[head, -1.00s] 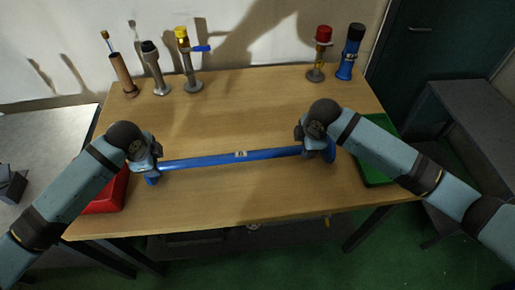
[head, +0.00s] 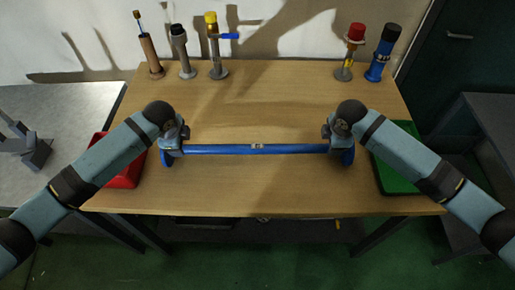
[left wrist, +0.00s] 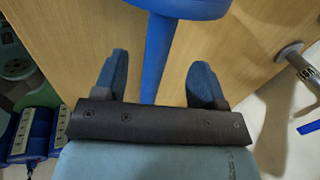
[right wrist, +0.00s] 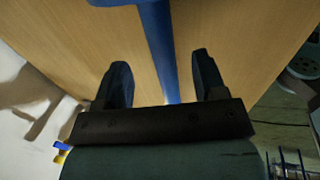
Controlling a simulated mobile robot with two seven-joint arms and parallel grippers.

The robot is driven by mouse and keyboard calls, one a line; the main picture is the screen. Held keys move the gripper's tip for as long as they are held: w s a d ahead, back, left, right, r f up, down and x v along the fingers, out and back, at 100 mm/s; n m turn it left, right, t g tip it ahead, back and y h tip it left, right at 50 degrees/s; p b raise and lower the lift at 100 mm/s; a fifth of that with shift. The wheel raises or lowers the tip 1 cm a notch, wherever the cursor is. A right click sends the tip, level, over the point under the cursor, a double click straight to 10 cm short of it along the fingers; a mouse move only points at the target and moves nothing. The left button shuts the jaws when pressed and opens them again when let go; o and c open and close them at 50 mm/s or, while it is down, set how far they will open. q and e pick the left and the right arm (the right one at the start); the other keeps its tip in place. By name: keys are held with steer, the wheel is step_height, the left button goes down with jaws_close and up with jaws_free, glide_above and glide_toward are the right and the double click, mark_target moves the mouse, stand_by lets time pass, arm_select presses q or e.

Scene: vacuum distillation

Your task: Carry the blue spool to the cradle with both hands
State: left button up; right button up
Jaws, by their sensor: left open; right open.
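The blue spool (head: 225,149) is a long bar with a wide flange at each end. It lies level across the wooden table in the head view. My left gripper (head: 174,140) is over its left end, just inside the flange. The left wrist view shows its open fingers (left wrist: 158,78) on either side of the bar (left wrist: 158,50). My right gripper (head: 336,140) is over the right end in the same way. The right wrist view shows its open fingers (right wrist: 160,80) astride the bar (right wrist: 158,45). I cannot tell how deep the bar sits. I cannot make out the cradle for certain.
A red bin (head: 126,172) and a green tray (head: 390,178) sit at the table's sides. Several upright fittings stand along the back, including a blue cylinder (head: 381,60). A grey angular object (head: 36,152) is on the left side table.

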mark_target(186, 150)
arm_select(q)
steer(key=x, duration=0.9)
arm_select(e)
steer(key=x, duration=0.9)
arm_select(q)
jaws_close()
arm_select(e)
jaws_close()
arm_select(q)
steer(key=shift+w+r, duration=0.15)
steer(key=shift+r, duration=0.1)
arm_select(e)
steer(key=shift+w+r, duration=0.15)
steer(key=shift+r, duration=0.05)
